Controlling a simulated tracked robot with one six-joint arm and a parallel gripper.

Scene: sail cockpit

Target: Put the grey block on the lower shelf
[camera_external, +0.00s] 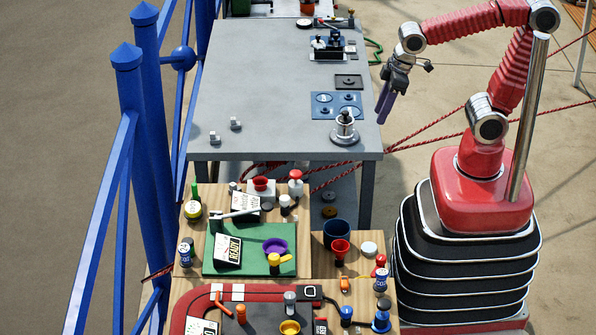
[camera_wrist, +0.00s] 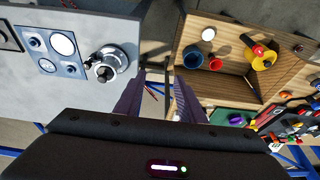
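Two small light-grey pieces, one (camera_external: 214,138) nearer and one (camera_external: 235,123) farther, sit at the left front of the grey table (camera_external: 270,85); either could be the grey block. My gripper (camera_external: 383,108) hangs just off the table's right edge, fingers pointing down. In the wrist view its two purple fingers (camera_wrist: 158,88) are apart with nothing held between them. No grey block shows in the wrist view. A dark low surface with round items (camera_external: 329,205) shows below the table's front; I cannot tell whether it is the lower shelf.
A silver knobbed fitting (camera_external: 344,130) and a blue panel (camera_external: 336,104) are at the table's right front. A wooden bench (camera_external: 320,262) crowded with cups, knobs and a green board (camera_external: 215,268) stands in front. Blue railings (camera_external: 145,150) run along the left. The table's middle is clear.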

